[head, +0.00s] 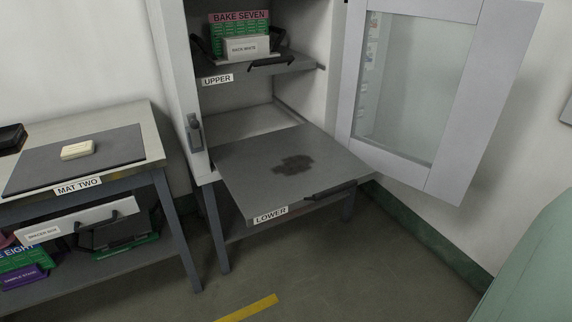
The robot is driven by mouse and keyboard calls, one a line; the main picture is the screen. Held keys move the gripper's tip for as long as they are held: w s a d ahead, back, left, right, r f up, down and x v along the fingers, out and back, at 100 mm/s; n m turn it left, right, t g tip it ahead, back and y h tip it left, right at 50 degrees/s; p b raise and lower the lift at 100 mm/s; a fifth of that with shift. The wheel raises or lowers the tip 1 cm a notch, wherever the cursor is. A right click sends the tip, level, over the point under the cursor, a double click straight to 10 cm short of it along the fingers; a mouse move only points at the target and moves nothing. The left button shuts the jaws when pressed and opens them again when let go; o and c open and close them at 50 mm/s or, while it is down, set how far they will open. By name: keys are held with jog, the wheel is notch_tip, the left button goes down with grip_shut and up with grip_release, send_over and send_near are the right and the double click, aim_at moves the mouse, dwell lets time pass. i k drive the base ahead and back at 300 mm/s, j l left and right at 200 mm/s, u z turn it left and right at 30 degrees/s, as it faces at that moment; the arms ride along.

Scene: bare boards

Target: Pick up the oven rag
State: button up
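No thing in the head view is clearly marked as the oven rag. A dark, flat, ragged-edged patch (293,165) lies on the pulled-out grey shelf labelled LOWER (240,180); I cannot tell whether it is a cloth or a stain. A small cream block (78,149) lies on the dark mat (118,148) of the table labelled MAT TWO, and its markings are too small to read. A black object (11,138) is cut off by the left edge. My gripper is not in view.
The white cabinet's glazed door (413,90) stands open to the right. The UPPER shelf (220,69) holds a green crate (240,30) and a white box labelled PACK WHITE (246,48). Boxes fill the left table's undershelf. The floor in front is clear, with a yellow stripe (248,308).

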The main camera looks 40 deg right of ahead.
aim_at(73, 151)
jog(key=i+z, duration=0.15)
jog(key=i, duration=0.95)
jog(key=i+z, duration=0.15)
jog(key=i, duration=0.95)
